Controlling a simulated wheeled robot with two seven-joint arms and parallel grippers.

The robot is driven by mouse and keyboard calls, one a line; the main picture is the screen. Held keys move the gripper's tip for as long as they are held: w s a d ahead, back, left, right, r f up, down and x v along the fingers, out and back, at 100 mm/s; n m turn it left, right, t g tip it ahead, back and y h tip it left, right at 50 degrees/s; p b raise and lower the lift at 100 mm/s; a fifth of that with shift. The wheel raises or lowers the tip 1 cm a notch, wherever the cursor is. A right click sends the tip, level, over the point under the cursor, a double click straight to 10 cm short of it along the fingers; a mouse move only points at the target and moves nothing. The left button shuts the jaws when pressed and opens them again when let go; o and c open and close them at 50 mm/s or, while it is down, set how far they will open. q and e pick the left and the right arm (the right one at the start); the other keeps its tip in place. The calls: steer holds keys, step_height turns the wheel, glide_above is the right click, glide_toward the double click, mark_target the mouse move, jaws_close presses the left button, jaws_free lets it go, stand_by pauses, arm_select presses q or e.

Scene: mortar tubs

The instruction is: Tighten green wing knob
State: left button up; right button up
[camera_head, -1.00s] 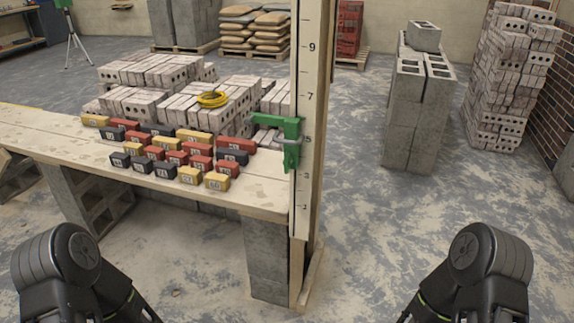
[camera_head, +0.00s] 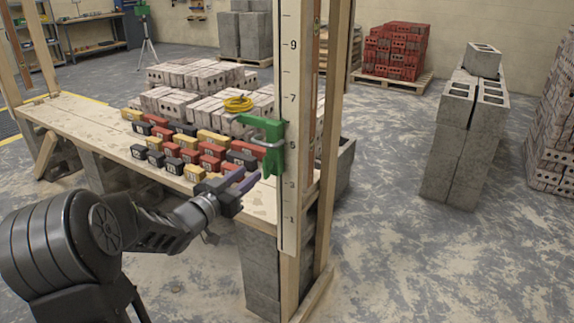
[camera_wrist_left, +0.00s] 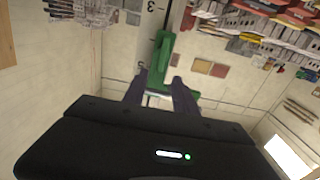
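A green clamp (camera_head: 262,125) sits on the numbered upright post (camera_head: 290,120) at the table's right end. A grey metal piece shows at its middle, and a green lower part (camera_head: 271,162) hangs below; I cannot clearly make out the wing knob's shape. My left gripper (camera_head: 252,177) is open, its two fingers pointing right, just left of and slightly below that lower part. In the left wrist view, the green clamp (camera_wrist_left: 160,56) shows beyond and between the two open fingers (camera_wrist_left: 160,94), with nothing visibly held. My right gripper is out of view.
Small numbered blocks (camera_head: 187,148) in yellow, red and black lie in rows on the wooden table (camera_head: 75,112), left of the gripper. A yellow coil (camera_head: 238,104) rests on pale bricks behind. Grey blocks (camera_head: 452,130) stand to the right, with clear floor between.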

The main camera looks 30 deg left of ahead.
mark_target(264, 163)
arm_select(q)
steer(key=shift+w, duration=0.1)
steer(key=shift+w+a+f, duration=0.1)
steer(key=shift+w, duration=3.75)
steer(key=shift+c, duration=0.3)
jaws_close()
